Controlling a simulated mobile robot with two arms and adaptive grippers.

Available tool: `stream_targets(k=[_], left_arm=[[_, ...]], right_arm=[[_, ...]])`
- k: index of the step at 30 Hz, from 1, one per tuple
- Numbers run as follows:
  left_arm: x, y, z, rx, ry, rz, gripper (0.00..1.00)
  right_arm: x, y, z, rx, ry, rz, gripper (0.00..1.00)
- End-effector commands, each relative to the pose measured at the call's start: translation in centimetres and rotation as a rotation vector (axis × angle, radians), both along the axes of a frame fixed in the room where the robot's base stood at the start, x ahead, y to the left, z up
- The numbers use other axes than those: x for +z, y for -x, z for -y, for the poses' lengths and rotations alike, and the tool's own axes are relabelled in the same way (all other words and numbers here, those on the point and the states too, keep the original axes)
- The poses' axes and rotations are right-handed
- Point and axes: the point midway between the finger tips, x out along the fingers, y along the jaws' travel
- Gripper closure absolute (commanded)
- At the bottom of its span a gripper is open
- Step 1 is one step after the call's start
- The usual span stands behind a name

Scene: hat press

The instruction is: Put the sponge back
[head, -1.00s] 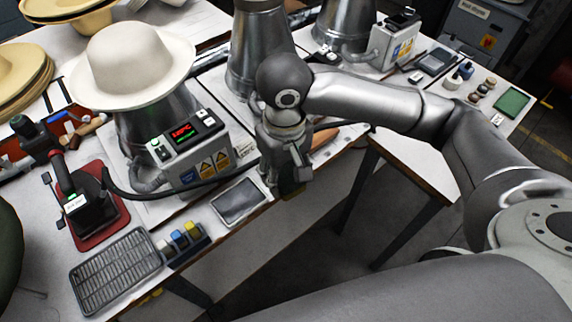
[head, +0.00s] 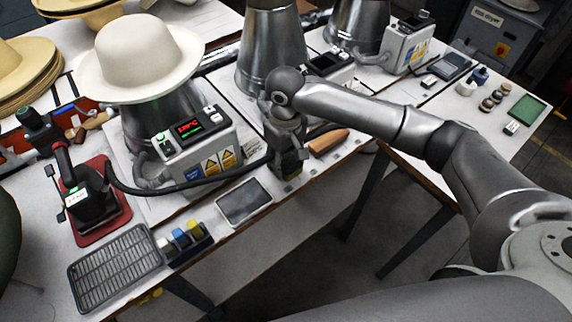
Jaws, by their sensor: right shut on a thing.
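My right gripper (head: 289,166) points down over the table's front edge area, to the right of a shallow tray (head: 265,186) with a dark grey inside. It is shut on a small dark block with a yellowish lower edge, which looks like the sponge (head: 292,178). The fingers hide most of the block, and I cannot tell whether it touches the table. My left gripper is not in view.
An orange-brown wooden-looking piece (head: 329,142) lies just right of the gripper. A control box (head: 195,150) and a cream hat (head: 138,55) on its form stand to the left. An iron (head: 90,207) on a red mat, several small coloured blocks (head: 181,238) and a grille (head: 116,268) are at the lower left.

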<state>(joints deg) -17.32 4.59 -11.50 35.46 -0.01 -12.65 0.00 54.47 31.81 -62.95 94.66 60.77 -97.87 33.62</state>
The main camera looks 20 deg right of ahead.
Motion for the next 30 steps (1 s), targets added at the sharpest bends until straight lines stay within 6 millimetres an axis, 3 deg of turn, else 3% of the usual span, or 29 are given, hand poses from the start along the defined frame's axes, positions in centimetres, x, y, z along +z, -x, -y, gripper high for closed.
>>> stream_targets(k=[5, 12, 24, 25, 30], left_arm=[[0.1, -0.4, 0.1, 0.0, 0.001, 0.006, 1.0], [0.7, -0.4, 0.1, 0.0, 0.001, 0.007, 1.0], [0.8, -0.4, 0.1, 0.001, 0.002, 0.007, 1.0], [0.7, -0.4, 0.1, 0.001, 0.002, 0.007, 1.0], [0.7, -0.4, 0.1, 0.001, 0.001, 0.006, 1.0]], right_arm=[[-1.0, -0.8, 0.3, -0.001, 0.0, 0.0, 0.71], [-4.0, -0.9, 0.4, 0.0, 0.001, 0.0, 0.71], [-4.5, -0.9, 0.4, 0.0, 0.0, 0.0, 0.71], [-4.5, -0.9, 0.4, 0.0, 0.0, 0.001, 0.5], [-4.5, -0.9, 0.4, 0.0, 0.0, 0.001, 0.31]])
